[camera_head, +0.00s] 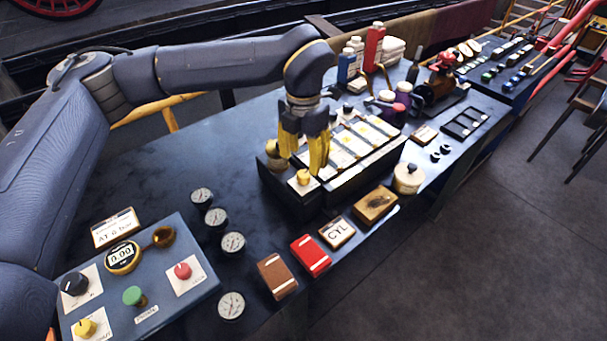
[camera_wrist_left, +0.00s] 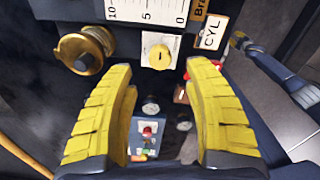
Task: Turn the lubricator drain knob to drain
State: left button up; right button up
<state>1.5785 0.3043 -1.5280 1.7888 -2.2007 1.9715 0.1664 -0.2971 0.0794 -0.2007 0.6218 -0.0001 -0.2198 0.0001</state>
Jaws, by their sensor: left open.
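The drain knob is a small yellow knob (camera_head: 303,177) on a white plate at the near left end of the dark lubricator box (camera_head: 350,185). In the left wrist view the yellow knob (camera_wrist_left: 159,55) shows a dark mark and sits just beyond the gap between the fingertips. My left gripper (camera_head: 304,155) is open, pointing down above the knob, with yellow fingers on either side in the wrist view (camera_wrist_left: 160,72). I see no contact with the knob. The plate's lettering is too small to read.
A round brass fitting (camera_wrist_left: 85,50) sits beside the knob. Several gauges (camera_head: 232,243), a control panel (camera_head: 140,290), a red block (camera_head: 311,256) and a CYL card (camera_head: 337,232) lie nearer. Bottles (camera_head: 347,68) stand behind the lubricator. The table's left middle is clear.

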aim_at(304, 174)
pick_arm(q)
jog(key=shift+f, duration=3.05)
grip_shut()
